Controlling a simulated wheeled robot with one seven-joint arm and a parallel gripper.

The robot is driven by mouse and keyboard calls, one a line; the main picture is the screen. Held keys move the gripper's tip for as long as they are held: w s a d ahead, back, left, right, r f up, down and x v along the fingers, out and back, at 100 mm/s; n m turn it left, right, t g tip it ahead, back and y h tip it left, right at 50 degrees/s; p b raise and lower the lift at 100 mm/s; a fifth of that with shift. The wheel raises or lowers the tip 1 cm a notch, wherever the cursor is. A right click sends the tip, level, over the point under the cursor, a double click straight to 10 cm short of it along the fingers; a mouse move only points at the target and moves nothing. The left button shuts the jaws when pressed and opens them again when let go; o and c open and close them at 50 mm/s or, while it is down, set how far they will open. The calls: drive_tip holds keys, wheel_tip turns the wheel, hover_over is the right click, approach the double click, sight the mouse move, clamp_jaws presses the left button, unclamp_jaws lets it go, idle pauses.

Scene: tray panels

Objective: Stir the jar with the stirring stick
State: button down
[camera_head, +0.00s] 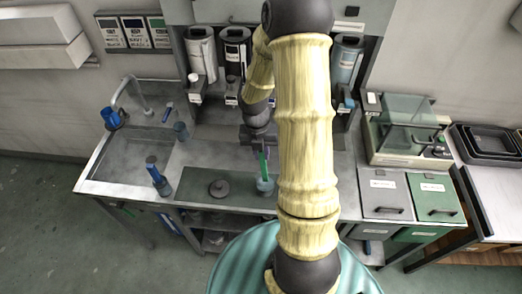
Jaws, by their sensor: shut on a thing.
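My gripper (261,147) is above the front part of the bench and is shut on the green stirring stick (263,163). The stick points down, close to upright, and its lower end is at the mouth of a small blue-grey jar (266,188). The lower end appears to be inside the jar, but the jar wall hides it. The jar stands on the dark mat (204,185) near the front edge, just left of my arm. A round grey lid-like disc (219,188) lies on the mat left of the jar.
A blue-handled brush-like tool in a container (157,177) stands at the left of the mat. A small grey cup (181,131) is by the sink (123,160). Dispensers (201,55) line the back. Lidded bins (384,192) stand at right. Bench between cup and gripper is clear.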

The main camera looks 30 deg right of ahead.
sight(262, 162)
drive_tip(key=shift+f+b, duration=1.65)
drive_tip(key=shift+f, duration=1.5)
drive_tip(key=shift+w+d+r, duration=0.1)
drive_tip(key=shift+w, duration=0.05)
